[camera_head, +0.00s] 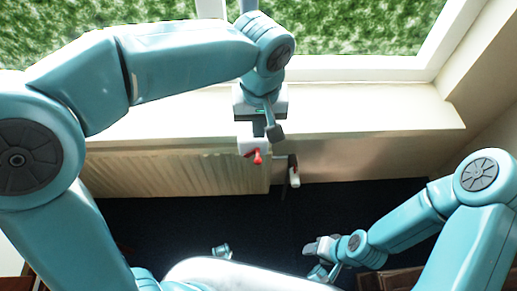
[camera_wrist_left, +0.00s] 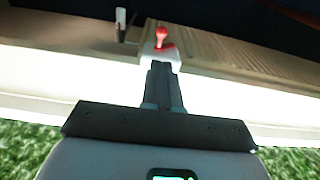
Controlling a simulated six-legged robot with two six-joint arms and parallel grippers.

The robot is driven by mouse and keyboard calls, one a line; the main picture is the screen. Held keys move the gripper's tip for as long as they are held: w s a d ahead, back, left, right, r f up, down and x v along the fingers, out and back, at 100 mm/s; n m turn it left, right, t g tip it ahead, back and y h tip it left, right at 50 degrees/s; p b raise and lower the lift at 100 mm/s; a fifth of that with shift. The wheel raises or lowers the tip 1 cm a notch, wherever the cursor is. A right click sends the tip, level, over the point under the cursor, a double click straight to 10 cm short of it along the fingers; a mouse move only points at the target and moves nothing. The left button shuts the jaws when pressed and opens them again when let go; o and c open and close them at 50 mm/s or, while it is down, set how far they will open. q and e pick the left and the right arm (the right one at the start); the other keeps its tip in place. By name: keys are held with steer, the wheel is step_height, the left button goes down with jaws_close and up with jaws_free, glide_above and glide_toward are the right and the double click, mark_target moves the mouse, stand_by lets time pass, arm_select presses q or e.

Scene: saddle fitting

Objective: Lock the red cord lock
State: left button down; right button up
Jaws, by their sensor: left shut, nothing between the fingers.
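The red cord lock (camera_head: 258,157) is a small red knob on a white block (camera_head: 246,147) at the sill's front edge, above the radiator. It also shows in the left wrist view (camera_wrist_left: 161,36), just beyond the fingertips. My left gripper (camera_head: 259,134) points down at the white block, its fingers together and empty. In the left wrist view its fingers (camera_wrist_left: 161,66) end at or just before the block; I cannot tell whether they touch it. My right gripper (camera_head: 316,248) is low, away from the lock, and too small to read.
A dark handle with a white end (camera_head: 294,177) sticks out close to the right of the lock. The pale window sill (camera_head: 390,110) runs behind, with a ribbed radiator (camera_head: 180,172) below. The dark floor (camera_head: 370,200) lies in front. Brown furniture (camera_head: 400,279) stands at the lower right.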

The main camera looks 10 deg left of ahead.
mark_target(258, 156)
arm_select(q)
steer(key=shift+f, duration=0.1)
steer(key=f+b, duration=0.1)
steer(key=f, duration=0.2)
steer(key=f+b, duration=0.1)
steer(key=f, duration=0.2)
steer(key=f+b, duration=0.1)
steer(key=f, duration=0.2)
steer(key=shift+w+a+f, duration=0.2)
steer(key=shift+w+f, duration=0.2)
steer(key=shift+w+d+f+g+y+p, duration=0.15)
steer(key=shift+d+g+y+p, duration=0.15)
steer(key=shift+d+y+p, duration=0.3)
steer(key=f+y+p, duration=0.1)
steer(key=y, duration=0.1)
steer(key=d+f+g+y+p, duration=0.1)
steer(key=y, duration=0.1)
steer(key=d+f+y+p, duration=0.1)
steer(key=y, duration=0.1)
steer(key=shift+w+d+g, duration=0.2)
steer(key=shift+w+g, duration=0.1)
steer(key=shift+w, duration=0.05)
steer(key=shift+a, duration=0.15)
steer(key=shift+s+a+r, duration=0.2)
steer(key=shift+a+r, duration=0.05)
steer(key=shift+a, duration=0.3)
